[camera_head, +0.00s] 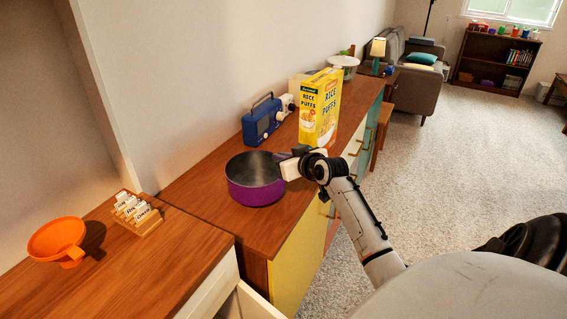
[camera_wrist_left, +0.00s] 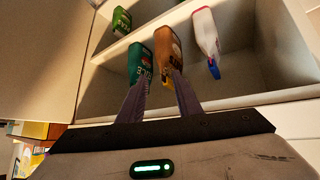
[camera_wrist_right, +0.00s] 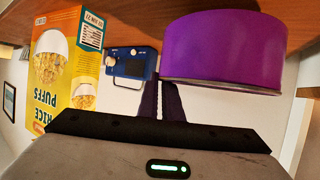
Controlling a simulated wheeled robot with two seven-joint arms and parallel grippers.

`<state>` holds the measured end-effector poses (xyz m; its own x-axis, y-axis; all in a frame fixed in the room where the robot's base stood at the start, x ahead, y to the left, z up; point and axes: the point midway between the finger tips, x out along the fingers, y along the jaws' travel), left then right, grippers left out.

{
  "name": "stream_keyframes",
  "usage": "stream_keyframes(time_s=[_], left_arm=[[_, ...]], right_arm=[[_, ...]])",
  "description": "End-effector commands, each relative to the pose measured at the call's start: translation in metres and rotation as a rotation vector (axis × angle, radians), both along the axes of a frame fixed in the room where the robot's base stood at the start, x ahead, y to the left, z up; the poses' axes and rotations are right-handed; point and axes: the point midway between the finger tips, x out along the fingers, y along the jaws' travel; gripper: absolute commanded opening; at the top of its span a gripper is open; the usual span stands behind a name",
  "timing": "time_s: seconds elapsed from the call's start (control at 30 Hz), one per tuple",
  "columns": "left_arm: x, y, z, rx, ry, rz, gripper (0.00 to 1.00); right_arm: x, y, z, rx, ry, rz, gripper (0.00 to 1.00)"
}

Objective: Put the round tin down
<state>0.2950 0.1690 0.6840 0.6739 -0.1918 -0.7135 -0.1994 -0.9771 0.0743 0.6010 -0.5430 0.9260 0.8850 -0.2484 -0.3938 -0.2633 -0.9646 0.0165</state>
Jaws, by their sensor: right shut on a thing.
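The round tin (camera_head: 255,182) is purple outside, dark inside and open at the top. It is upright at the hutch counter's near part; I cannot tell whether its base touches the wood. My right gripper (camera_head: 291,165) is shut on the tin's rim at its right side. In the right wrist view the purple tin (camera_wrist_right: 222,48) is large beside my dark fingers (camera_wrist_right: 161,88), and the grip itself is partly hidden. My left gripper (camera_wrist_left: 160,84) shows only in the left wrist view, its fingers apart, with a brown bottle (camera_wrist_left: 167,52) beyond them.
A yellow cereal box (camera_head: 320,108) and a blue radio (camera_head: 267,120) stand behind the tin on the counter (camera_head: 205,182). An orange funnel (camera_head: 57,240) and a card rack (camera_head: 137,212) are at left. A compartmented drawer (camera_wrist_left: 110,97) holds several bottles.

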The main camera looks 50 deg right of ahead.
Motion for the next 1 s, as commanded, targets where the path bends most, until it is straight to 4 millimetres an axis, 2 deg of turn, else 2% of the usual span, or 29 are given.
stream_keyframes(time_s=[0.2,0.33,0.5,0.63,1.0], left_arm=[[0.000,0.000,0.002,0.000,-0.001,0.000,0.31],[0.000,0.000,0.003,0.000,-0.001,0.000,0.31],[0.001,0.000,0.003,0.001,-0.001,0.001,0.31],[0.001,0.000,0.003,0.001,-0.001,0.001,0.31],[0.001,0.000,0.003,0.000,-0.002,0.001,0.31]], right_arm=[[0.000,0.000,-0.028,0.003,0.000,0.000,0.00],[0.000,0.000,-0.038,0.000,-0.001,-0.001,0.00],[0.000,0.000,-0.039,-0.001,-0.002,0.000,0.00],[0.000,0.000,-0.040,0.000,0.001,0.000,0.24],[-0.003,0.001,-0.038,0.000,-0.001,0.000,0.24]])
